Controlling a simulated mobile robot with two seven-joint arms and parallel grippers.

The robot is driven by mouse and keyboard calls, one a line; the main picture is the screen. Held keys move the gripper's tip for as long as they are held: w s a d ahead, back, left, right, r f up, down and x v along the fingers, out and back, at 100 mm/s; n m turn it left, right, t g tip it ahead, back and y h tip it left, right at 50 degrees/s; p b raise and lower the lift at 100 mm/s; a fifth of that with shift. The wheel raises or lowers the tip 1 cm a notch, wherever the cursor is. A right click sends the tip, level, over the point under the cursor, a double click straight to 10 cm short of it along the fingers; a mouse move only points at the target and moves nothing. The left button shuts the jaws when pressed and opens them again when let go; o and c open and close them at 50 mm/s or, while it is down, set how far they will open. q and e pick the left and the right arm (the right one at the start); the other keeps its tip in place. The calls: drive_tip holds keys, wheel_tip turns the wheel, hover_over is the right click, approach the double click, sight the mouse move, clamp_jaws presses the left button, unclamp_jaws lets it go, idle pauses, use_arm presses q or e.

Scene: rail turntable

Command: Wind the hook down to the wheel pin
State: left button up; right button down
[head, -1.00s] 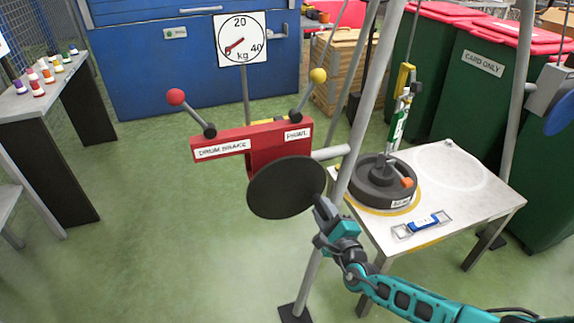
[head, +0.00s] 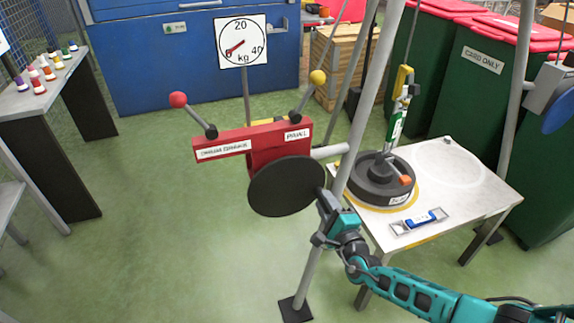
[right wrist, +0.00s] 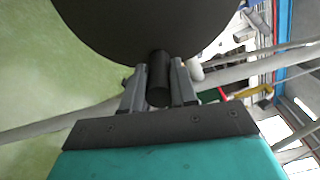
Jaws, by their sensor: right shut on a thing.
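The black winch disc (head: 287,187) stands on the red brake housing (head: 272,150). My right gripper (head: 325,203) is at the disc's lower right edge. In the right wrist view its jaws are shut on a dark cylindrical handle (right wrist: 159,78) that sticks out from the disc. A yellow block (head: 403,77) hangs over the table, with a green-and-white piece (head: 397,124) below it. This reaches down to the black wheel (head: 378,182) on the table. The hook and wheel pin are too small to tell apart there. My left gripper is out of view.
A red-knobbed lever (head: 178,100) and a yellow-knobbed lever (head: 318,77) rise from the housing. A dial (head: 241,41) marked in kg stands behind. A blue level (head: 420,222) lies on the white table (head: 478,208). Frame legs (head: 360,125) stand close to my right gripper.

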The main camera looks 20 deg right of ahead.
drive_tip(key=shift+w+d+r+n+p, duration=0.1)
drive_tip(key=shift+d+r+n+p, duration=0.1)
drive_tip(key=shift+r+n+p, duration=0.4)
drive_tip(key=shift+d+r+n+p, duration=0.15)
drive_tip(key=shift+r+n+p, duration=0.35)
drive_tip(key=shift+p, duration=0.1)
drive_tip(key=c, duration=0.7)
unclamp_jaws()
drive_tip(key=shift+a+f, duration=0.1)
drive_tip(key=shift+f, duration=0.05)
drive_tip(key=shift+s+p, duration=0.7)
drive_tip(key=shift+s, duration=0.9)
drive_tip(key=s+p, duration=0.1)
drive_tip(key=s, duration=0.4)
drive_tip(key=shift+p, duration=0.3)
